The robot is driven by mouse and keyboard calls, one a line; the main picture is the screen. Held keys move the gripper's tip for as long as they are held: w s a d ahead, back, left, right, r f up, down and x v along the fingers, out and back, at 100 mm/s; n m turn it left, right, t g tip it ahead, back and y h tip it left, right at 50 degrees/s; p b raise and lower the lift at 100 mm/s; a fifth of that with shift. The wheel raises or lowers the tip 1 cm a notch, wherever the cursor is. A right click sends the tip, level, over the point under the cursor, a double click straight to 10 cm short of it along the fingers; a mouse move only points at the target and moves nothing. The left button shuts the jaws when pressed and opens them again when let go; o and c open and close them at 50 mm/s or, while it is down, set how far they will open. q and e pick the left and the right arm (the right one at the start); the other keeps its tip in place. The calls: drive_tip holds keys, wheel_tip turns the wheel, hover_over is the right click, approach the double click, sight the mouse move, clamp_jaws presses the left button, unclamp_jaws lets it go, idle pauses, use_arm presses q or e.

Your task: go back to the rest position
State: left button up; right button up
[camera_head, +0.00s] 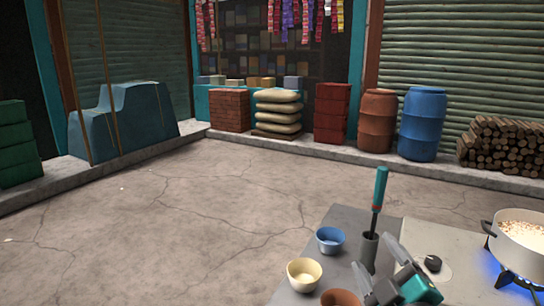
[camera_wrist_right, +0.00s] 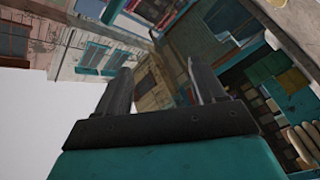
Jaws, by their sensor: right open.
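My right gripper (camera_head: 377,259) is at the bottom of the head view, over the grey worktop (camera_head: 444,240). Its two dark fingers are apart. The right wrist view shows the same open fingers (camera_wrist_right: 158,68) with nothing between them, pointing toward the shopfronts. A white pot (camera_head: 521,245) with pale, lumpy contents stands on a burner with blue flames (camera_head: 493,272) at the right edge, apart from my gripper. My left gripper is in neither view.
A teal-handled tool (camera_head: 380,190) stands upright in a grey holder (camera_head: 369,252) close by my right gripper. A blue bowl (camera_head: 330,240), a cream bowl (camera_head: 304,274) and a brown bowl (camera_head: 340,298) are left of it. The paved ground beyond is clear.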

drive_tip(key=s+d+f+m+g+h, duration=0.35)
drive_tip(key=s+f+m+g, duration=0.45)
drive_tip(key=f, duration=0.4)
drive_tip(key=s+a+f+m+g+y, duration=0.1)
drive_tip(key=s+f+g, duration=0.25)
drive_tip(key=s, duration=0.45)
drive_tip(key=s+f+m+g+y, duration=0.1)
drive_tip(key=s+f+g, duration=0.25)
drive_tip(key=s, duration=0.45)
drive_tip(key=w+a+f+t+y, duration=0.1)
drive_tip(key=w+a+f+t, duration=0.2)
drive_tip(key=w+f+t, duration=0.4)
drive_tip(key=shift+f+n, duration=0.4)
drive_tip(key=shift+f, duration=0.85)
drive_tip(key=shift+w, duration=0.1)
drive_tip(key=shift+c, duration=0.2)
